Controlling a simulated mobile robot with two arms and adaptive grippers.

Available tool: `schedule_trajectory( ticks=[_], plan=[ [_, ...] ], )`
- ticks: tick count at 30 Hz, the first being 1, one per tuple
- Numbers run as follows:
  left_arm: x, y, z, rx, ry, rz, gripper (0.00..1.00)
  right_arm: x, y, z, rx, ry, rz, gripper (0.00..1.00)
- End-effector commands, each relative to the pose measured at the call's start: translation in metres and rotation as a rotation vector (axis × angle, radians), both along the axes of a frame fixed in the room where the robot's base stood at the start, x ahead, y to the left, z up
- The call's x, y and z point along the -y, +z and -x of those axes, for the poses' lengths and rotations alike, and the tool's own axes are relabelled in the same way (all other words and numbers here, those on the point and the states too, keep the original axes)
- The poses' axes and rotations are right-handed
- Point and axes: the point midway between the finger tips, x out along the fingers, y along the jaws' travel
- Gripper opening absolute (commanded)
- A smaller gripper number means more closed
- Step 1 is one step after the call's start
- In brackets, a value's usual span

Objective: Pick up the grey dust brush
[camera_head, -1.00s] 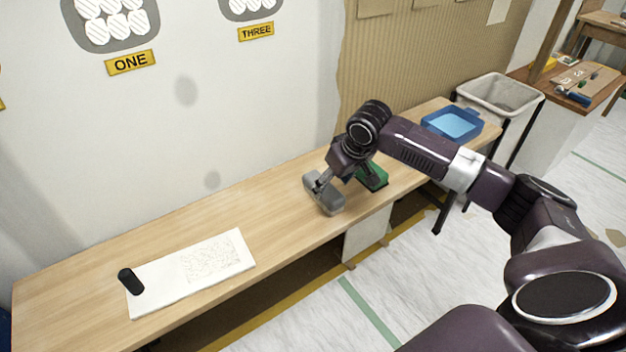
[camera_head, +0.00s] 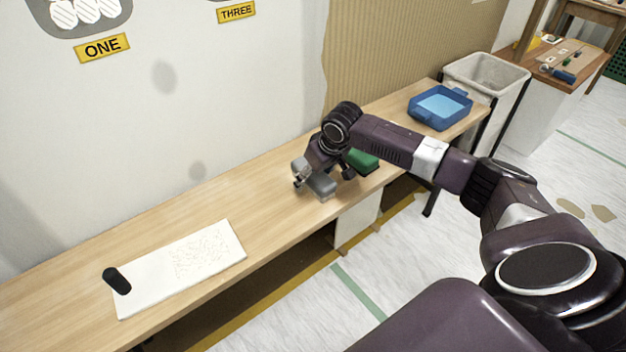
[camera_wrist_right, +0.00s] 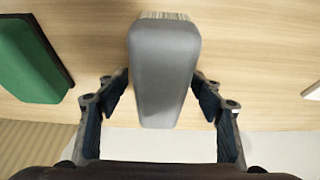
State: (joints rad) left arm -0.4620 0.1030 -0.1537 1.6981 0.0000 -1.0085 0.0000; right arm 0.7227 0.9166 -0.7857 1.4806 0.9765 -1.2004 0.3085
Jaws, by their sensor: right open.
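The grey dust brush (camera_head: 321,186) lies on the long wooden bench, partly hidden by my right gripper in the head view. In the right wrist view the brush (camera_wrist_right: 163,65) has a smooth grey body with pale bristles at its far end. My right gripper (camera_head: 321,177) is low over the bench at the brush. In the wrist view its open fingers (camera_wrist_right: 160,78) stand on both sides of the grey body, with a gap visible on each side. My left gripper is not in view.
A green block-like tool (camera_head: 362,160) lies close beside the brush; it also shows in the wrist view (camera_wrist_right: 30,62). A blue tray (camera_head: 431,120) is farther right on the bench (camera_head: 262,190). A white sheet (camera_head: 200,262) with a black roll (camera_head: 117,281) lies at left.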

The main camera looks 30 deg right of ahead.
Motion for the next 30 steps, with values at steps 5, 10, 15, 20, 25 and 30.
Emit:
schedule_trajectory(
  ticks=[5, 10, 15, 20, 25, 30],
  plan=[
    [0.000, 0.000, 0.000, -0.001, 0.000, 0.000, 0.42, 0.000, 0.000, 0.000, 0.000, 0.000, 0.000, 0.61],
    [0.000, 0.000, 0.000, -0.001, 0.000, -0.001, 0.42, 0.000, 0.000, 0.000, 0.000, 0.000, -0.001, 0.42],
    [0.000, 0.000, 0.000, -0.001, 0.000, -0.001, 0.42, 0.000, 0.000, 0.000, 0.000, 0.000, -0.001, 0.23],
    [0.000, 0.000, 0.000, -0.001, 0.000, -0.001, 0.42, 0.000, 0.001, 0.000, 0.001, 0.000, -0.001, 0.11],
    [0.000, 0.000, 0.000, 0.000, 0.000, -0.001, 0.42, 0.000, 0.001, 0.000, 0.001, 0.000, 0.000, 0.11],
    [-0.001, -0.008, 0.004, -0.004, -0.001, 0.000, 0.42, -0.001, 0.018, -0.001, 0.004, 0.000, -0.001, 0.11]
  ],
)
